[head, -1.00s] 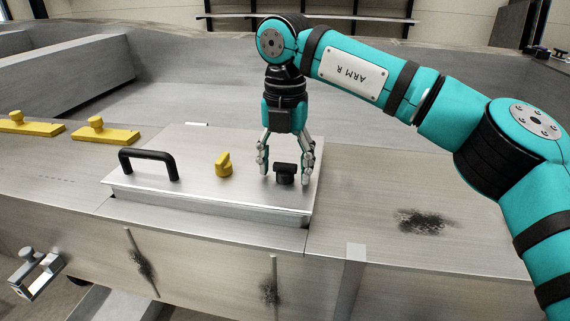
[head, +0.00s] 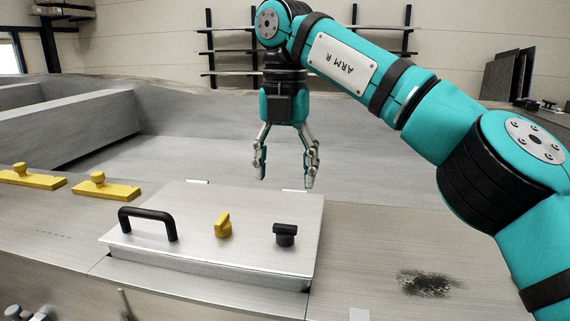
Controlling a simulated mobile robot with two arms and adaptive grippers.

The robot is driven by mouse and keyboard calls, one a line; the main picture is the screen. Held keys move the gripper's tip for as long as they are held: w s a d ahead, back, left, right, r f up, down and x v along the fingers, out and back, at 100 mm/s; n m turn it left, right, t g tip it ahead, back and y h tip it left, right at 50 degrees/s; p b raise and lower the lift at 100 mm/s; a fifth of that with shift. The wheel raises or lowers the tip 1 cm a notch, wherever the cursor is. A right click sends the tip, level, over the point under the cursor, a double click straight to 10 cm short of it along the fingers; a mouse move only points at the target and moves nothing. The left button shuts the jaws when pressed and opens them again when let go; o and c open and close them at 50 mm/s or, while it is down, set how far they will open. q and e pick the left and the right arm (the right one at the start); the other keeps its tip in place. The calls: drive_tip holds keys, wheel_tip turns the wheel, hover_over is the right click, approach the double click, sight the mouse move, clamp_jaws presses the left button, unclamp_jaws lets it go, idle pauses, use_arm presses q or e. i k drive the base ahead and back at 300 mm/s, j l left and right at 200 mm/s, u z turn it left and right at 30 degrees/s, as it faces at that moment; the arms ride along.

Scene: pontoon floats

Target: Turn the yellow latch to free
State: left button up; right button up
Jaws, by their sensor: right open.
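The yellow latch (head: 222,225) is a small knob with a raised grip, standing on the metal lid (head: 190,250) between the black handle and a black latch (head: 285,234). The grip of the yellow latch points away from me, leaning slightly right. The black latch's grip lies across, left to right. My right gripper (head: 287,184) is open and empty. It hangs fingers down above the back right part of the lid, apart from both latches. My left gripper is out of view.
A black bar handle (head: 148,222) stands on the lid's left side. Two yellow blocks with knobs lie on the deck to the left, the nearer one (head: 103,188) close to the lid.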

sight(223, 227)
drive_tip(key=k+j, duration=0.15)
drive_tip(key=k, duration=0.35)
drive_tip(key=k+j, duration=0.15)
drive_tip(key=k, duration=0.35)
drive_tip(key=k+j, duration=0.15)
drive_tip(key=k, duration=0.3)
